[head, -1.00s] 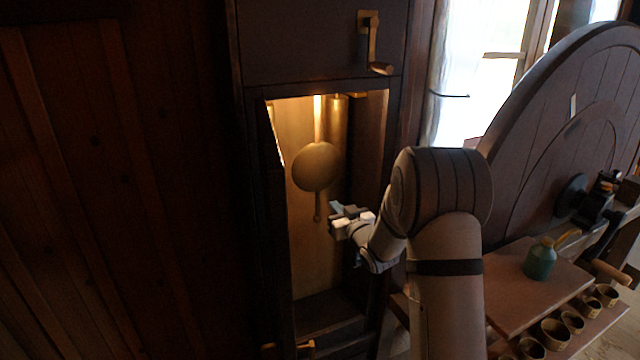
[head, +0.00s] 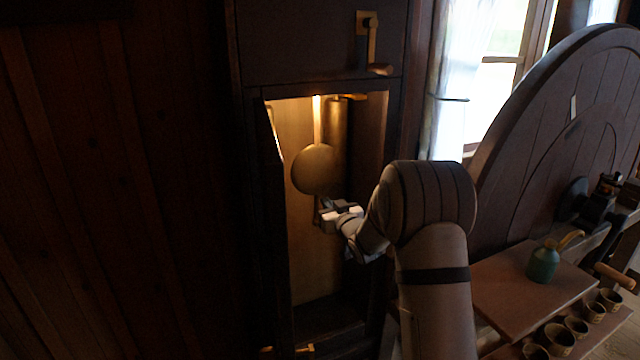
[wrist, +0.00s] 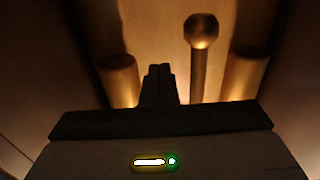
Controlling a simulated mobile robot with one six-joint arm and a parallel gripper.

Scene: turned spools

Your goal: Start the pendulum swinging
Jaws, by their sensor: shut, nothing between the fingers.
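The pendulum (head: 314,168) is a round brass disc on a rod, hanging inside the lit opening of a tall dark clock case (head: 248,190). A short rod extends below the disc. My gripper (head: 322,209) is inside the opening, at the lower right of the disc, close to that rod; I cannot tell whether they touch. In the wrist view, its fingers (wrist: 158,85) are together and empty. A rod with a round knob (wrist: 202,30), apparently the pendulum's lower end, shows just right of the fingers, with a visible gap in the picture.
Brass cylinders flank the rod in the wrist view, one left (wrist: 119,80) and one right (wrist: 244,74). The opening's side walls are close. A crank (head: 368,45) is above. At right are a shelf with a green can (head: 543,263), several cups and a large wooden wheel (head: 560,130).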

